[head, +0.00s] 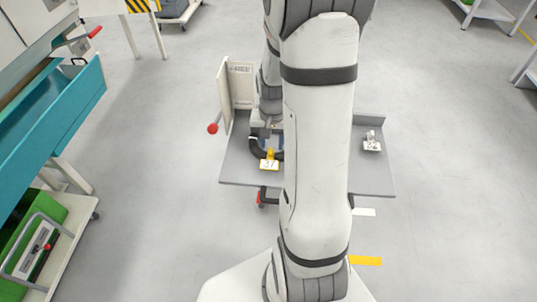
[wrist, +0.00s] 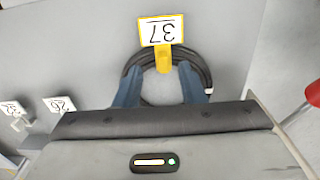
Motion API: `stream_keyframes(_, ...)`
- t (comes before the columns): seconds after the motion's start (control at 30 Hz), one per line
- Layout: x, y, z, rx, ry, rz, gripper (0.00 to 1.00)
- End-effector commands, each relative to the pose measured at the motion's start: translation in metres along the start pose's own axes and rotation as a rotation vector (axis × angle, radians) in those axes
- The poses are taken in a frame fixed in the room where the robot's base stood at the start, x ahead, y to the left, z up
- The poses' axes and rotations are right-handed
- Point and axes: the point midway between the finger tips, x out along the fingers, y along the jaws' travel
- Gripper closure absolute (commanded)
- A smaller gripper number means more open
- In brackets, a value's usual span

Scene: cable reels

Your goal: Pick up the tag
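A white tag marked 37 on a yellow holder (wrist: 162,58) shows at the top of the wrist view, upside down. In the head view its white plate (head: 269,165) faces me on the grey table. A black coiled cable (wrist: 206,65) lies around the yellow holder. My gripper (wrist: 160,67) is open above the coil. Its two blue fingers are apart on either side of the yellow holder, with nothing visibly clamped. I cannot tell whether the fingers touch the coil. My arm hides the table's middle in the head view.
The grey table (head: 237,168) also bears a white tag marked 26 (head: 372,146) at its right. A pale upright panel (head: 240,85) and red knob (head: 213,129) are at its left. A teal drawer unit (head: 62,105) stands farther left. Open floor surrounds the table.

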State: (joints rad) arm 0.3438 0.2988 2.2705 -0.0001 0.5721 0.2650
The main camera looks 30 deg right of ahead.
Motion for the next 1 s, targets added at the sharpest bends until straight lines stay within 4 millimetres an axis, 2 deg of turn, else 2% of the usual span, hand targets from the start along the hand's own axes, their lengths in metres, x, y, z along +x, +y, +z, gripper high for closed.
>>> stream_keyframes(0.2,0.030,-0.005,-0.001,-0.002,-0.005,0.001,0.64)
stream_keyframes(0.3,0.038,-0.005,-0.001,-0.002,-0.002,0.001,0.64)
stream_keyframes(0.6,0.041,-0.005,-0.002,-0.002,0.000,0.000,0.64)
stream_keyframes(1.0,0.041,-0.006,-0.002,-0.003,0.000,0.000,0.97)
